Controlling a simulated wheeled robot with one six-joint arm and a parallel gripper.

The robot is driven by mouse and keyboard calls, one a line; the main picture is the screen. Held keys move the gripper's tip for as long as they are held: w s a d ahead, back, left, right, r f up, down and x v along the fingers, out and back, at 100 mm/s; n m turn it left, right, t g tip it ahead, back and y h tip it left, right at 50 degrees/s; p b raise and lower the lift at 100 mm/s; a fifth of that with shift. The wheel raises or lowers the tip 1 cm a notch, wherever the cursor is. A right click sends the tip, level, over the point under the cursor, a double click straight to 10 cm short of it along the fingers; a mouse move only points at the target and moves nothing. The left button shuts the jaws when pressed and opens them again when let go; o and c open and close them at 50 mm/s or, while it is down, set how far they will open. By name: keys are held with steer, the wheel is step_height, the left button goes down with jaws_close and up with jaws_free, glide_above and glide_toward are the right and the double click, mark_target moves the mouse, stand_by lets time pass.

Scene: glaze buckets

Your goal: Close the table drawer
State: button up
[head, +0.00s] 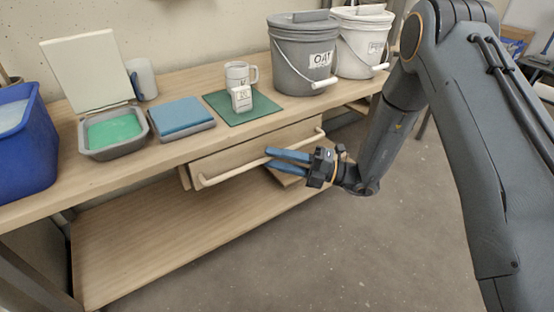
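The table drawer (235,162) is a light wood box front under the tabletop. It appears to stand out a little from the table's front edge, with part of its left side showing. A pale bar handle (228,172) runs along its front. My gripper (267,158) is in front of the drawer, with its blue fingers pointing left across the handle near its middle. The two fingers are apart, with a narrow gap between them. The fingers hide part of the handle, and I cannot tell whether they touch it. The drawer's inside is hidden.
The lower shelf (150,240) looks bare.

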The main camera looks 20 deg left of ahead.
jaws_close()
steer(key=shift+w+a, duration=0.7)
jaws_free()
steer(key=shift+a, duration=0.15)
steer(key=d+f+p, duration=0.1)
steer(key=d, duration=0.7)
steer(key=shift+w, duration=0.35)
